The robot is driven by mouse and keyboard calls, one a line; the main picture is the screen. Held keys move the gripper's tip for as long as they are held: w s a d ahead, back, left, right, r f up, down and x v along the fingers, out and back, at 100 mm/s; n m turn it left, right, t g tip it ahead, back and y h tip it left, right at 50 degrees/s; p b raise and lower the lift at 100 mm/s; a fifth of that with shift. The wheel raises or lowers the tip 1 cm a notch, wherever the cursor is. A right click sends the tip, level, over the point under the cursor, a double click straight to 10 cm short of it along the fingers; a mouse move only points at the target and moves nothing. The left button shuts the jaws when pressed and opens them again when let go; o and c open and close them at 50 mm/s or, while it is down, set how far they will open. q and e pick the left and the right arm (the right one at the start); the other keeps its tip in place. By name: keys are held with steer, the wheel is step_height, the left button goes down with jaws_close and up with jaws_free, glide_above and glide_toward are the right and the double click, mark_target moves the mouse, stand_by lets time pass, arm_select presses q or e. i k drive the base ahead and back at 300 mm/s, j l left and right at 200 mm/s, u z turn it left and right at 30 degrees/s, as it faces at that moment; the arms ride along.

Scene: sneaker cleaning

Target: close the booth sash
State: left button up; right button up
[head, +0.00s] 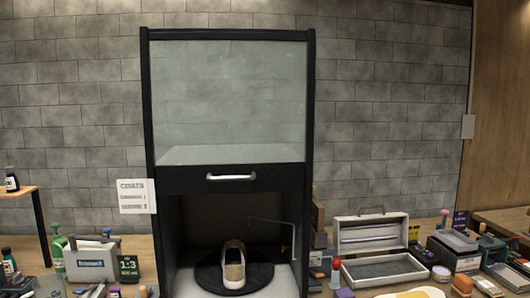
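The booth (309,120) is a tall black-framed cabinet in the middle of the head view. Its sash (230,100) is a clear pane with a black bottom rail, and it stands raised, leaving the lower front of the booth open. A pale handle (231,177) runs across the middle of the rail. Inside, a white and tan sneaker (234,266) rests on a round black turntable (263,273). A thin bent rod (273,222) shows to the right of the sneaker. Neither of my grippers is in view.
A white sign (136,196) hangs at the booth's left side. Bottles (58,246), a grey box (91,262) and a 1:3 card (128,268) stand left on the bench. An open grey case (385,268) and several small tools crowd the right. The space before the sash looks clear.

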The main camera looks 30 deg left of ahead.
mark_target(173, 180)
steer(key=u, duration=1.15)
